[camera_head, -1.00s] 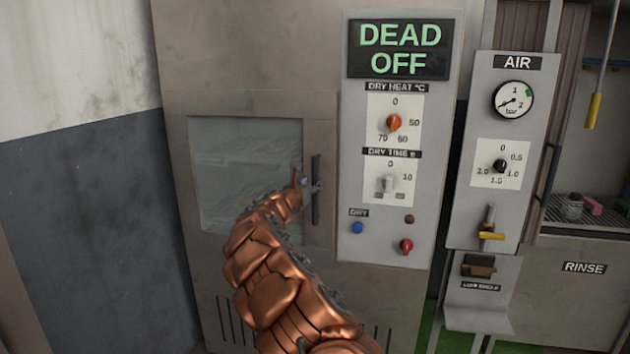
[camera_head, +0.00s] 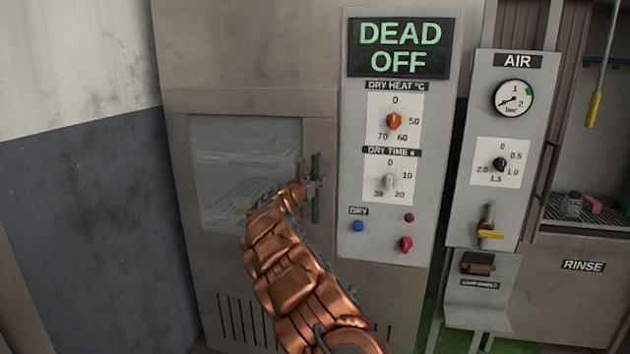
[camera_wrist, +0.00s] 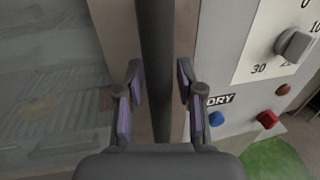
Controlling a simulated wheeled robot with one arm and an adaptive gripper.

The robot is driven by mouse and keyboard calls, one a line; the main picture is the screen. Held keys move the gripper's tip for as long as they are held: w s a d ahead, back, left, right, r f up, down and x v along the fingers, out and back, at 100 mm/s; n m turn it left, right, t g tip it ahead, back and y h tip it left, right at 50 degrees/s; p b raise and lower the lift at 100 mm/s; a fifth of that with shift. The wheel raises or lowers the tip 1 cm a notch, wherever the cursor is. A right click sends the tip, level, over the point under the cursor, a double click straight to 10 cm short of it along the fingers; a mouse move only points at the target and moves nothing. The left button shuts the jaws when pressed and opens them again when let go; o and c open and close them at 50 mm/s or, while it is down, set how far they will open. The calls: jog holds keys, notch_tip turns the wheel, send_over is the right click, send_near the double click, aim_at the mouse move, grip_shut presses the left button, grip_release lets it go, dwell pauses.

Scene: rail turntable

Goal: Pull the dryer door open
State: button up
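The dryer door (camera_head: 320,125) is closed, with a glass window (camera_head: 230,160) that shows wire racks inside. Its dark vertical bar handle (camera_head: 316,170) is at the door's right side. My gripper (camera_head: 313,187) is at the handle's middle height. In the wrist view the handle (camera_wrist: 155,60) runs between the two fingers of my gripper (camera_wrist: 158,95). The fingers are open, one on each side of the bar, with a visible gap to each. The lower part of the handle is hidden behind the gripper body.
Right of the door is the control panel (camera_head: 347,240) with knobs, a blue button (camera_head: 358,226) and a DEAD OFF display (camera_head: 400,47). Further right stand the AIR panel (camera_head: 465,200) with a gauge and the RINSE cabinet (camera_head: 585,300). A blue-and-white wall (camera_head: 80,180) is at the left.

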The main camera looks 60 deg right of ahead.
grip_shut()
jog(key=shift+a, duration=0.1)
dwell(0.3)
